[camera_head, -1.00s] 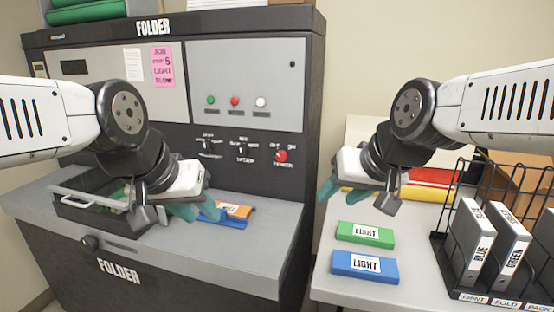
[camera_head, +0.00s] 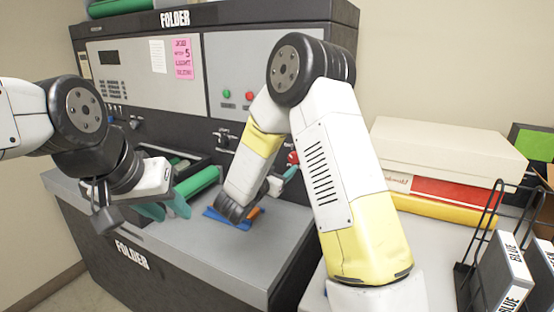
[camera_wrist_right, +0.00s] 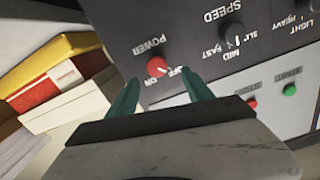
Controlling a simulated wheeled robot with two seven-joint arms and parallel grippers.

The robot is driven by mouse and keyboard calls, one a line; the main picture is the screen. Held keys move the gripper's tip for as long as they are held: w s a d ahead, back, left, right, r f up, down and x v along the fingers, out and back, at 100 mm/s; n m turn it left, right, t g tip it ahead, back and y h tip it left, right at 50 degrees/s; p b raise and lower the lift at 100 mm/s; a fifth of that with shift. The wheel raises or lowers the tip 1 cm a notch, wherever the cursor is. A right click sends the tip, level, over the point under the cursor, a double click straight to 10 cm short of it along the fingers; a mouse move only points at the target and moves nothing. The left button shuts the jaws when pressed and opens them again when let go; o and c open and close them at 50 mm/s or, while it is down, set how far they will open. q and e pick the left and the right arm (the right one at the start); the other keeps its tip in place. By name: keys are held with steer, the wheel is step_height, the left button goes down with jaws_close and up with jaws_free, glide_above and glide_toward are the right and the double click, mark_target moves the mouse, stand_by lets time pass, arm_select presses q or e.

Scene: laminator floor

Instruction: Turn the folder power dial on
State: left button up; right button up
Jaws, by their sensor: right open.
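The folder power dial is a red knob (camera_wrist_right: 157,66) on the dark panel, and the wrist view shows it upside down beside the POWER, OFF and ON labels. A light mark on it seems to face the OFF label. In the head view the dial (camera_head: 293,157) is partly hidden by my right arm. My right gripper (camera_wrist_right: 161,92) is open, its teal fingers apart just short of the panel with the dial between their lines; I see no contact. In the head view its fingertips (camera_head: 289,173) are close to the dial. My left gripper (camera_head: 166,208) is open and empty above the folder's shelf.
The speed knob (camera_wrist_right: 231,33) and the red stop (camera_wrist_right: 251,102) and green start (camera_wrist_right: 289,89) buttons are near the dial. Blue and orange pieces (camera_head: 228,218) lie on the folder's shelf (camera_head: 195,245). Boxes (camera_head: 445,150) and a wire rack (camera_head: 480,235) stand on the right table.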

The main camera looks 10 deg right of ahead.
mark_target(293, 159)
steer(key=shift+h, duration=0.5)
steer(key=x, duration=0.7)
steer(key=shift+d+f, duration=0.2)
steer(key=shift+f, duration=0.15)
jaws_close()
